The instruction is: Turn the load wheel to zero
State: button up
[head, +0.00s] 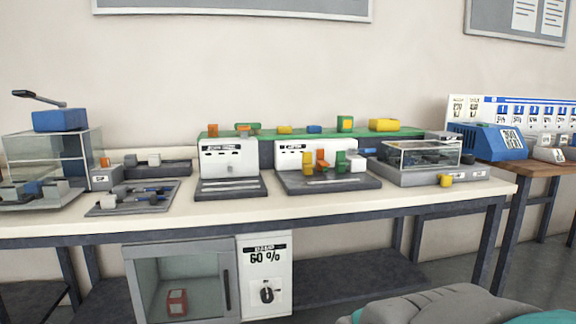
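I cannot pick out a load wheel for certain. A dark round knob (267,291) shows on a white panel (279,270) below the table; the panel reads 60 % above the knob. The knob's exact setting is too small to read. On the table, two white-fronted devices (229,158) (291,154) stand side by side on dark bases, with small print on their fronts. A glass-sided case (419,154) on a grey base stands to their right. My gripper is not in view; a grey and teal part of my own body fills the bottom right.
The pale worktable (250,211) has a clear front strip. A glass-fronted cabinet (185,282) holding a red block (177,302) is beside the panel. A tool tray (134,197) and a blue-topped glass case (60,120) stand left. A wooden table (545,169) stands right.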

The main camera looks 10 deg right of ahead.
aim_at(467, 160)
jog(key=z, duration=1.35)
